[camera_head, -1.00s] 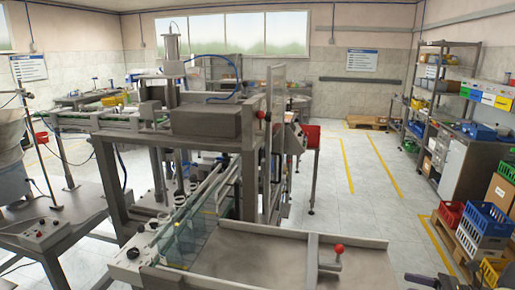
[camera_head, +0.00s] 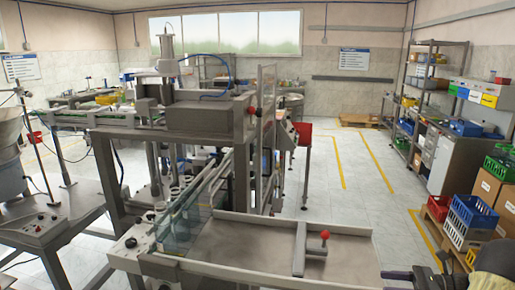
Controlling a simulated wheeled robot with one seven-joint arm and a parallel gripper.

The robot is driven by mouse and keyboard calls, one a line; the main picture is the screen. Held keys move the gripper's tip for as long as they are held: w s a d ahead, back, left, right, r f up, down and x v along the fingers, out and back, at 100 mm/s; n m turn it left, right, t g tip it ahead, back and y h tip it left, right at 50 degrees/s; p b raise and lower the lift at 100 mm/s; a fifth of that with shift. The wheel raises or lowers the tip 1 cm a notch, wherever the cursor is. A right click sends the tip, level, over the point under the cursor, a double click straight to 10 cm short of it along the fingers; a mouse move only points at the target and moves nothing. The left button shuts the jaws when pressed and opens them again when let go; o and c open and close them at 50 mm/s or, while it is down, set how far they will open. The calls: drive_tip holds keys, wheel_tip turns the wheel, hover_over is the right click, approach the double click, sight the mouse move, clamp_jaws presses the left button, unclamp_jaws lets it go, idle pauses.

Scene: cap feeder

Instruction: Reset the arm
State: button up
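The cap feeder machine (camera_head: 205,118) stands at centre left, a grey metal frame with an upright cylinder on top and a blue hose. In front of it is a shallow grey metal tray (camera_head: 240,245) with a red-knobbed lever (camera_head: 324,235) at its right part. My gripper (camera_head: 388,274) shows at the bottom right edge, dark and partly cut off by the frame. It lies right of the tray, and no object shows in it. Its fingers are too small and dark to tell whether they are open or shut.
Blue crates (camera_head: 470,215) and cardboard boxes stand on a pallet at the right, close to my arm. Shelving (camera_head: 425,95) and a cabinet line the right wall. The floor (camera_head: 345,200) between the machine and the shelves is clear. A control table (camera_head: 45,225) stands at the left.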

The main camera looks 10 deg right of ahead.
drive_tip(key=a+f+n+g+h, duration=0.2)
drive_tip(key=a+n+g+h, duration=0.55)
drive_tip(key=a, duration=1.15)
drive_tip(key=s+a+r+n+h, duration=0.1)
drive_tip(key=s+a+n+h, duration=0.1)
drive_tip(key=a+n, duration=0.4)
drive_tip(key=s+a+n+t+h+p, duration=0.1)
drive_tip(key=s+a+n+h, duration=0.2)
drive_tip(key=n, duration=0.9)
drive_tip(key=a+h, duration=0.1)
drive_tip(key=a, duration=0.2)
drive_tip(key=shift+a+r+n+h, duration=0.15)
drive_tip(key=shift+r+n+h, duration=0.2)
drive_tip(key=shift+t, duration=0.25)
